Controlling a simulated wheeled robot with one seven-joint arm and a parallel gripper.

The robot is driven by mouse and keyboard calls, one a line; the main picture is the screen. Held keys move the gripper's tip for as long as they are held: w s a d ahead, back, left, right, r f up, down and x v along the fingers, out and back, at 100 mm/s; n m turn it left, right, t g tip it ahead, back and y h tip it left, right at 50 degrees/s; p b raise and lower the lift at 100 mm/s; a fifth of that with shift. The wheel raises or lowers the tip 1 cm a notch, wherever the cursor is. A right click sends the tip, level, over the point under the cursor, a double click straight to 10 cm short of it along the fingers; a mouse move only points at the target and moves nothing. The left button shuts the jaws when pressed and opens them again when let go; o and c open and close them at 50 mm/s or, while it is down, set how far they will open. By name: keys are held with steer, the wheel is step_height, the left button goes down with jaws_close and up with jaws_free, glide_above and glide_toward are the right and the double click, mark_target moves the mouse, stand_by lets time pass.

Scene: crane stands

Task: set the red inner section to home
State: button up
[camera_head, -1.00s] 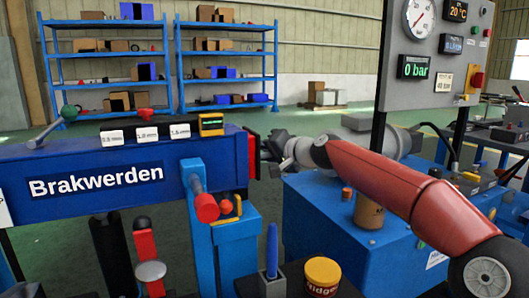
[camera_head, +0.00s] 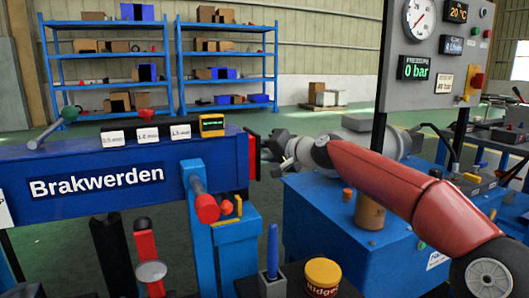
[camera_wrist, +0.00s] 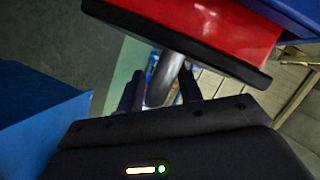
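The red inner section (camera_head: 253,157) shows as a short red end with a dark plate at the right end of the blue beam (camera_head: 60,158) marked "Brakwerden". In the wrist view the red section (camera_wrist: 225,28) and its black end plate (camera_wrist: 170,38) cross the top. My gripper (camera_head: 275,154) is just right of the end plate in the head view. In the wrist view my gripper's (camera_wrist: 160,90) two dark fingers stand apart. A grey cylindrical part (camera_wrist: 164,78) shows between them, partly hidden behind the plate; I cannot tell whether the fingers touch it.
A red-ended lever (camera_head: 206,208) sticks out below the beam. A blue cabinet (camera_head: 310,235) with a grey motor stands under my arm. A yellow tin (camera_head: 322,278) and a blue pen (camera_head: 272,250) are in front. A gauge panel (camera_head: 435,50) stands at right. Shelves are far behind.

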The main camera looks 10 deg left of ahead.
steer(key=b+v, duration=0.2)
steer(key=v, duration=0.5)
steer(key=shift+s+d, duration=0.25)
steer(key=shift+d, duration=0.05)
steer(key=shift+d, duration=0.1)
